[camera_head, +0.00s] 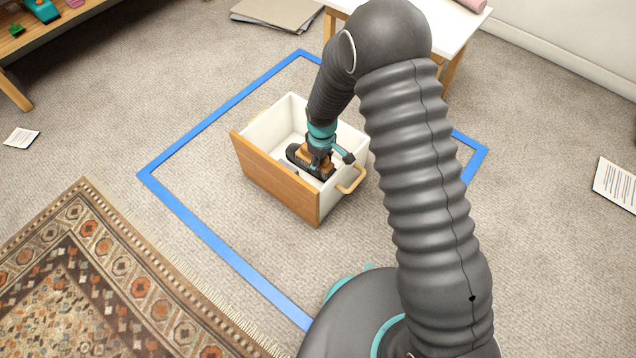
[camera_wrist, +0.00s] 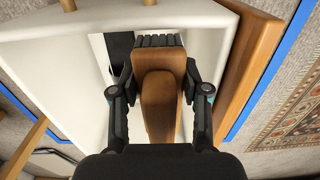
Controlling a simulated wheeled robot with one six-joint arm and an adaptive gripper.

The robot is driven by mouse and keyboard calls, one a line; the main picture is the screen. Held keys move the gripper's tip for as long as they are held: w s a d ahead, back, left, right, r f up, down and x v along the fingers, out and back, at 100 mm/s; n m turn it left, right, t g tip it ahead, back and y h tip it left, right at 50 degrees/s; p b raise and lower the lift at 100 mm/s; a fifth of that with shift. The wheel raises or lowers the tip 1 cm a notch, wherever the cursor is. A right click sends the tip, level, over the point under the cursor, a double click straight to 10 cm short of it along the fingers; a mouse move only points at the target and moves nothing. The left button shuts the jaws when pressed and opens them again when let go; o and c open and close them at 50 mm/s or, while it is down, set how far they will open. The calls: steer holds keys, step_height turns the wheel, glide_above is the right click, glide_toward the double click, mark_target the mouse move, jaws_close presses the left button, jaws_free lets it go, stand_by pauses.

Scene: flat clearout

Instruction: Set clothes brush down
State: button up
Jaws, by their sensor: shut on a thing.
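The clothes brush (camera_wrist: 160,105) has a brown wooden body, with dark bristles showing at its far end in the wrist view. My gripper (camera_wrist: 160,75) is shut on it, one finger on each side of the wood. In the head view my gripper (camera_head: 322,157) points down into an open box (camera_head: 265,172) with white walls and a wooden front. The brush is inside the box's outline, partly hidden by my gripper. I cannot tell whether it touches the box floor.
A dark flat item (camera_wrist: 119,48) lies beside the brush in the box. The box stands on carpet inside a blue tape outline (camera_head: 213,243). A patterned rug (camera_head: 95,285) lies at lower left. A white table (camera_head: 462,22) stands behind, and papers (camera_head: 615,184) lie at right.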

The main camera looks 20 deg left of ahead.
step_height(320, 180, down, 13)
steer(key=shift+b, duration=0.45)
steer(key=shift+f+b, duration=0.3)
steer(key=shift+b, duration=0.1)
steer(key=shift+f, duration=0.25)
steer(key=o, duration=1.3)
step_height(320, 180, up, 13)
steer(key=shift+r+p, duration=0.15)
steer(key=shift+p, duration=0.75)
